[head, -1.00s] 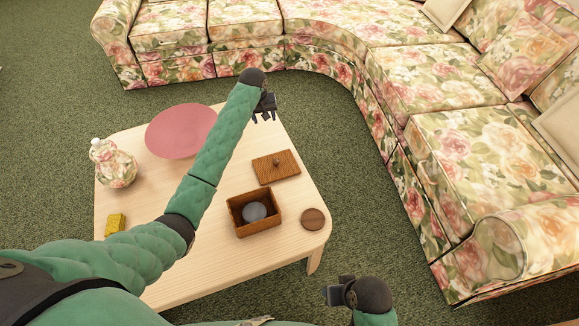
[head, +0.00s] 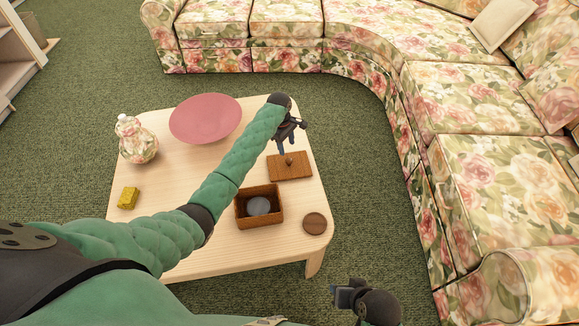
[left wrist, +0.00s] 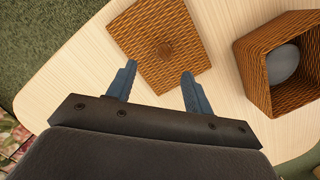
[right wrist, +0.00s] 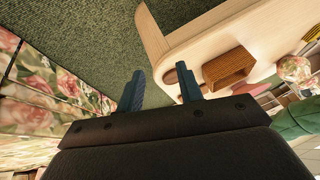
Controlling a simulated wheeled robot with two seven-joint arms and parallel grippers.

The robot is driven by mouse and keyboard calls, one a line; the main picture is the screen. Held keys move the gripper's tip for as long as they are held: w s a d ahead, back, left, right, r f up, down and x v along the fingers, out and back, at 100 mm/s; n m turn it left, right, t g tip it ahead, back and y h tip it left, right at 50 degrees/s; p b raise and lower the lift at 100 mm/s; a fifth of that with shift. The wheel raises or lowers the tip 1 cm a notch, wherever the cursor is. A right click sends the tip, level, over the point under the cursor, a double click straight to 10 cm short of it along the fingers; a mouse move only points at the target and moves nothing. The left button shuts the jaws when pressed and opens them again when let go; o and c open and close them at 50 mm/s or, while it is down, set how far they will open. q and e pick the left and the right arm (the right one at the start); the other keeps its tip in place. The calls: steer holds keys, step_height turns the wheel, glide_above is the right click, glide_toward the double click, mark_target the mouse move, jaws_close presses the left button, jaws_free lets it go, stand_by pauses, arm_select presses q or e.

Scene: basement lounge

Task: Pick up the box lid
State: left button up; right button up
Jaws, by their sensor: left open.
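The open box (head: 259,218) stands apart from the lid, nearer to me, with a grey round thing (head: 258,206) inside.
The table (head: 180,240) also holds a pink plate (head: 205,118), a floral jar (head: 138,140), a yellow block (head: 128,197) and a round brown disc (head: 315,223). A floral sofa (head: 480,110) curves around the back and right. Green carpet is clear between them.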

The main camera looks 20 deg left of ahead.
mark_target(289, 160)
arm_select(q)
step_height(289, 160, down, 2)
steer(key=shift+s+d+f, duration=0.1)
steer(key=shift+f, duration=0.05)
steer(key=f, duration=0.4)
steer(key=shift+s+d+f, duration=0.3)
steer(key=shift+s+d, duration=0.1)
steer(key=shift+d+f, duration=0.1)
steer(key=shift+f, duration=0.2)
arm_select(e)
steer(key=shift+s+r, duration=0.2)
steer(key=shift+r, duration=0.55)
arm_select(q)
jaws_close()
